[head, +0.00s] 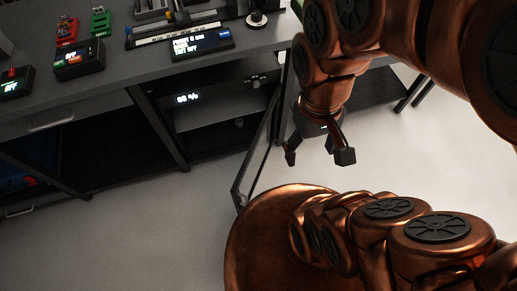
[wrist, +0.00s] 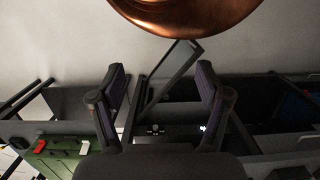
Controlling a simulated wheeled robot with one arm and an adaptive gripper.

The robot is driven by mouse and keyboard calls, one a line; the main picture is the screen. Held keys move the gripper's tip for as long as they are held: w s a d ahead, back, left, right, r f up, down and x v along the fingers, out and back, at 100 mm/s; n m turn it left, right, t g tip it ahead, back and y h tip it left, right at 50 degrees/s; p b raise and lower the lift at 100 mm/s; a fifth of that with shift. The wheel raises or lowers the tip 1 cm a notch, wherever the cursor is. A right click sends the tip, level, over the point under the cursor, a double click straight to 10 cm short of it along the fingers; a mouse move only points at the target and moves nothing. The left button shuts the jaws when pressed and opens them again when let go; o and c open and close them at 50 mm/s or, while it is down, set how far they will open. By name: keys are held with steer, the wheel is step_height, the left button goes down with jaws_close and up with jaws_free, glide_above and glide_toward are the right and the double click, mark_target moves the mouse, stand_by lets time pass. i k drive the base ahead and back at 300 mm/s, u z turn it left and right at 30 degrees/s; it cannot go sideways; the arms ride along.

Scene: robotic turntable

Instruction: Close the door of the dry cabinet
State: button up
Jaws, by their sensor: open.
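The dry cabinet (head: 222,104) sits under the workbench, with a lit readout on its dark front. Its glass door (head: 262,150) has a dark frame and stands open, swung out over the floor. In the wrist view the door (wrist: 176,62) shows between and beyond my two fingers, tilted in the picture. My gripper (head: 318,154) is open and empty, pointing down just right of the door in the head view. I see no clear contact, and the exact gap is hard to judge. The cabinet's readout also shows in the wrist view, small and partly blocked.
The workbench (head: 115,88) carries a red device (head: 66,31), a green device (head: 101,23) and several small boxes with displays. Dark bench legs stand beside the cabinet and at the right. My copper base is close below the door. Pale floor (head: 140,235) is free in front of the bench.

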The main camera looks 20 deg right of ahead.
mark_target(242, 189)
steer(key=u, duration=0.55)
steer(key=k, duration=1.3)
steer(key=u, duration=0.4)
steer(key=i, duration=0.55)
steer(key=u, duration=0.45)
